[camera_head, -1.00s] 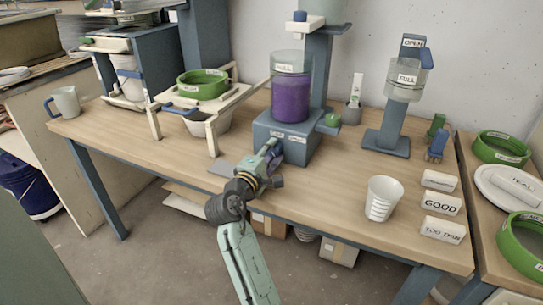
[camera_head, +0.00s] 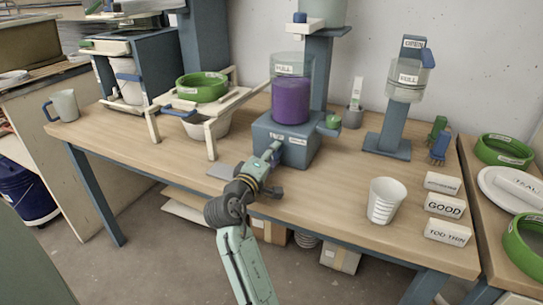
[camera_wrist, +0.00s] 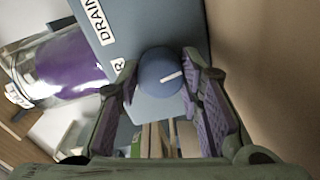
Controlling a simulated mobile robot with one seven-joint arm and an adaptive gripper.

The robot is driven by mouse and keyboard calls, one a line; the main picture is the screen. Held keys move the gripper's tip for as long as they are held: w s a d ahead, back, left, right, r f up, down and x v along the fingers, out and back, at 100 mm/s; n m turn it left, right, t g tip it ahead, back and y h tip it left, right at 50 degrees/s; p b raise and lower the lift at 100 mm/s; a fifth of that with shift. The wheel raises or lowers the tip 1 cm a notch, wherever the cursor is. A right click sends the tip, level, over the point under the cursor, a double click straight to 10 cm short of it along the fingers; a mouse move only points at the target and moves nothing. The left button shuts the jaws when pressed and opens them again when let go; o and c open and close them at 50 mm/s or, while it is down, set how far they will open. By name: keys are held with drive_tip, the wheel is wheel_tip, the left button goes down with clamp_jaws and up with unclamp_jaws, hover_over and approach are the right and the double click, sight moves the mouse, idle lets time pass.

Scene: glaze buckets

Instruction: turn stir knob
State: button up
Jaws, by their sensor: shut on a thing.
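The stir knob (camera_wrist: 158,72) is round and blue, with a white pointer line, on the front of a blue-grey mixer base (camera_head: 290,135). In the wrist view its line tilts slightly up to the right. My gripper (camera_head: 272,152) reaches the base front in the head view. In the wrist view its purple-padded fingers (camera_wrist: 160,82) lie on both sides of the knob, shut on it. In the head view the gripper mostly hides the knob. A clear vessel with purple glaze (camera_head: 290,98) stands on the base.
A white cup (camera_head: 386,201) stands to the right, near several labelled blocks (camera_head: 445,205). A green ball-ended handle (camera_head: 332,121) juts from the base's right side. A green-ringed sieve (camera_head: 202,86) sits on a stand to the left. The table (camera_head: 330,185) front is fairly clear.

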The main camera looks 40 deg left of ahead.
drive_tip(key=o, duration=1.2)
drive_tip(key=shift+c, duration=0.2)
drive_tip(key=shift+s, duration=0.1)
drive_tip(key=v, duration=1.2)
